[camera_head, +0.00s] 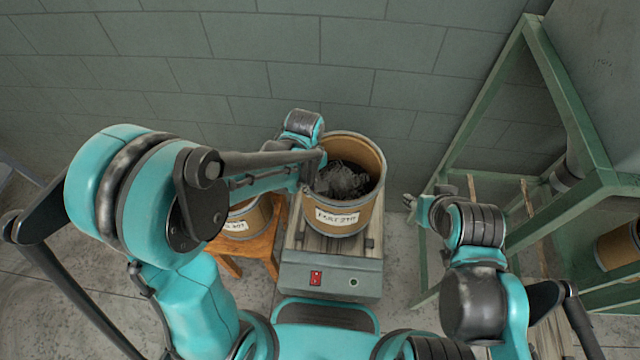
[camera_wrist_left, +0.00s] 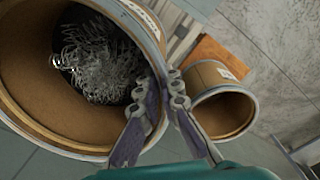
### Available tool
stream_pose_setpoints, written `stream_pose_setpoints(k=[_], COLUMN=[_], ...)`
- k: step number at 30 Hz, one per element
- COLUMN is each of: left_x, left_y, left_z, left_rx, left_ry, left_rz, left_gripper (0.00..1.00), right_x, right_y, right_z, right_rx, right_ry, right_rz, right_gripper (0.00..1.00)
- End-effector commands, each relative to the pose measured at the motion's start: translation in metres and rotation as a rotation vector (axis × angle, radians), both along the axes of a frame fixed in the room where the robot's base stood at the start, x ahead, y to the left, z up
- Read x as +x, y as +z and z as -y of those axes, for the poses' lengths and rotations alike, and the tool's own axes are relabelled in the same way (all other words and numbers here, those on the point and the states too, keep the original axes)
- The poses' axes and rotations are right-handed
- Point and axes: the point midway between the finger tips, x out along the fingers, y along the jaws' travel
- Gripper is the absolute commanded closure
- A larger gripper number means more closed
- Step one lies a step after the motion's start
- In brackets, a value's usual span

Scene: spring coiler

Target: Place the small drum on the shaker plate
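A brown drum (camera_head: 338,217) with a pale rim and a white label holds a tangle of metal springs. It stands over the slatted shaker plate (camera_head: 305,243); whether its base touches the plate is hard to tell. My left gripper (camera_head: 318,160) is at the drum's left rim, partly hidden by my arm. In the left wrist view the fingers (camera_wrist_left: 162,90) sit on either side of the rim of this drum (camera_wrist_left: 40,95) and appear closed on it. My right gripper (camera_head: 416,207) is right of the drum, apart from it, and its opening is unclear.
Another labelled drum (camera_head: 252,218) stands on an orange wooden stool (camera_head: 262,245) at the left; it looks empty in the left wrist view (camera_wrist_left: 225,112). The shaker's front has a red switch (camera_head: 316,278). A green metal frame (camera_head: 570,105) stands at the right. A block wall is behind.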

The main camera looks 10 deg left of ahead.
Motion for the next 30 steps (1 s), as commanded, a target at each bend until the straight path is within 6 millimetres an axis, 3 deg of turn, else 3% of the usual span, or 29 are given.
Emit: stream_pose_setpoints(k=[10,22,24,30], left_x=[0.001,0.0,0.0,0.0], left_y=[-0.039,-0.043,-0.042,-0.042], left_z=[0.0,0.0,0.0,0.0], left_rx=[-0.001,-0.001,0.0,0.0], left_ry=[0.0,0.0,0.0,0.0], left_rz=[0.001,0.001,0.0,0.0], left_gripper=[1.0,1.0,0.77,0.74], right_x=[0.0,0.0,0.0,0.0], right_y=[-0.016,-0.019,-0.018,-0.018], right_z=[0.0,0.0,0.0,0.0], right_rx=[0.0,0.0,0.0,0.0], right_ry=[0.0,0.0,0.0,0.0], right_rz=[0.0,0.0,0.0,0.0], right_gripper=[0.6,0.6,0.6,0.6])
